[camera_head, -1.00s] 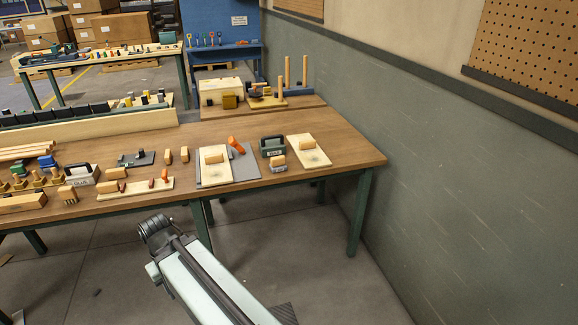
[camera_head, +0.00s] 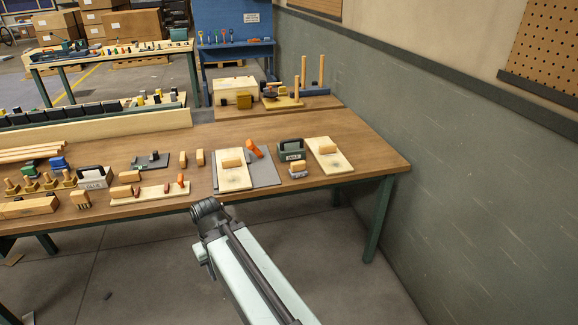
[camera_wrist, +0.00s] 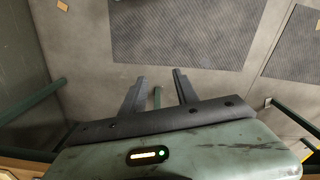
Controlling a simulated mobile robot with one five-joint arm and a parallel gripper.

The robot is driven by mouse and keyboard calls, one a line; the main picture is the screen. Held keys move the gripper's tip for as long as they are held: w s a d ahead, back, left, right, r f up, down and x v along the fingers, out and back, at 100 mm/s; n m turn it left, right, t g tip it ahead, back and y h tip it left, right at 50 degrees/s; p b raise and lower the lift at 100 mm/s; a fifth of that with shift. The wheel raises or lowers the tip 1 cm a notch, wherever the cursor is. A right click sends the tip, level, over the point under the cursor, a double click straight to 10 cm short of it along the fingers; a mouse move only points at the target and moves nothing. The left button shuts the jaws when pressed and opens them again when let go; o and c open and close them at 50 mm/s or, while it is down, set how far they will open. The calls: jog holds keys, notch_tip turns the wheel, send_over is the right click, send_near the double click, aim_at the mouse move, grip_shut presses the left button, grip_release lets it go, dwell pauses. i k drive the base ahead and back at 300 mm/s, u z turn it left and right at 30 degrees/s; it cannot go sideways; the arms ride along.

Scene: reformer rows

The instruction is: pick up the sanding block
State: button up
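Several small wooden blocks lie on the workbench (camera_head: 345,185), and I cannot tell for certain which is the sanding block. One small block with a grey lower part (camera_head: 299,169) sits near the front edge, in front of a dark green labelled holder. Another wooden block (camera_head: 232,161) lies on a pale board on the grey mat, and one more (camera_head: 327,147) on the pale board at the right. My arm's end is in front of the bench. In the wrist view my gripper (camera_wrist: 158,77) is open and empty, its fingers spread above the floor.
The dark green holder (camera_head: 290,150) and an orange-handled tool (camera_head: 254,148) stand close to the blocks. Blocks, brushes and a white holder (camera_head: 94,178) crowd the bench's left. A grey wall (camera_head: 460,190) bounds the right.

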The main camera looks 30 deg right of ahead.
aim_at(297, 169)
jog(key=z, duration=0.05)
jog(key=i, duration=1.8)
